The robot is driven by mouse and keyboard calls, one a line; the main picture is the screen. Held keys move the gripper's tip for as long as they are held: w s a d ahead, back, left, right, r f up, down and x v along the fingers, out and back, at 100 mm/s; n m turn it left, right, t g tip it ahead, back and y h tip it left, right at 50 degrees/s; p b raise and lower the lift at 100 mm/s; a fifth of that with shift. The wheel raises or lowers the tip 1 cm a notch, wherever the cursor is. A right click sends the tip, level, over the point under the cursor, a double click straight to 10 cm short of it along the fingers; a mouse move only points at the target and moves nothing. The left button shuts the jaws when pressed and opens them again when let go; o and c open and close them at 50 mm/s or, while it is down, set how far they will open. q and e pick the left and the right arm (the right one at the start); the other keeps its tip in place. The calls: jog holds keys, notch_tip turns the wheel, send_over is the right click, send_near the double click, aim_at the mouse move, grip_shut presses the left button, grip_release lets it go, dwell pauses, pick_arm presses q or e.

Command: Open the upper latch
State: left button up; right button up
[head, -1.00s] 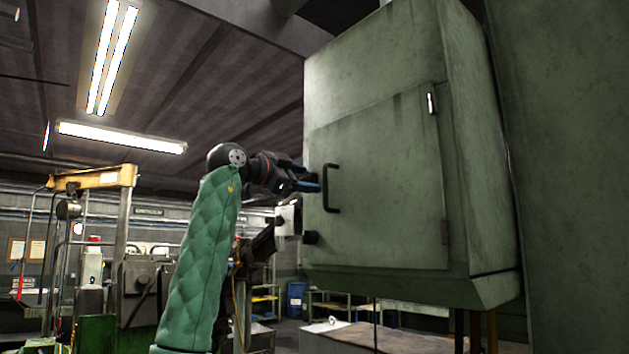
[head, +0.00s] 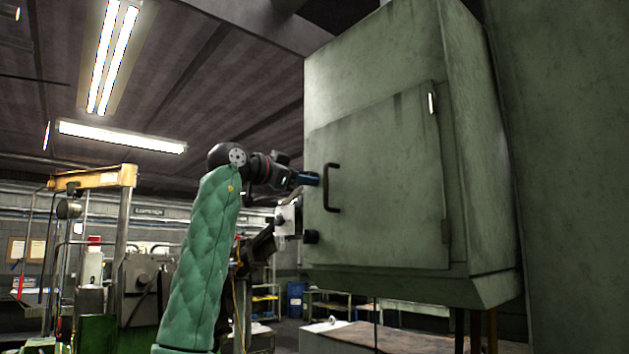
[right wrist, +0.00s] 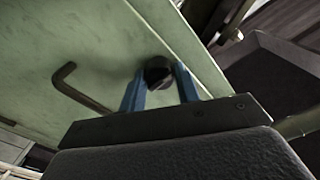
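The green cabinet door (head: 385,190) is closed, with a black bar handle (head: 331,188) near its left edge. The upper latch (right wrist: 158,72) is a dark round knob in the right wrist view, between the blue fingers of my right gripper (right wrist: 159,88). The fingers look shut on its sides, and I see no clear gap. In the head view my right gripper (head: 308,178) reaches the door's left edge and hides the upper latch. The lower latch (head: 311,237) is a black knob below it. My left gripper is not in view.
The bar handle also shows in the right wrist view (right wrist: 82,92), left of the fingers. A table (head: 345,338) stands below the cabinet. Machinery with a yellow beam (head: 95,178) stands at the left.

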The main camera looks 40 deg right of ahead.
grip_shut()
jog(key=m+b, duration=0.1)
jog(key=m, duration=1)
jog(key=o, duration=1.2)
grip_release()
jog(key=shift+b, duration=0.3)
jog(key=a, duration=0.8)
jog(key=shift+s+b, duration=0.3)
jog(key=shift+b, duration=0.05)
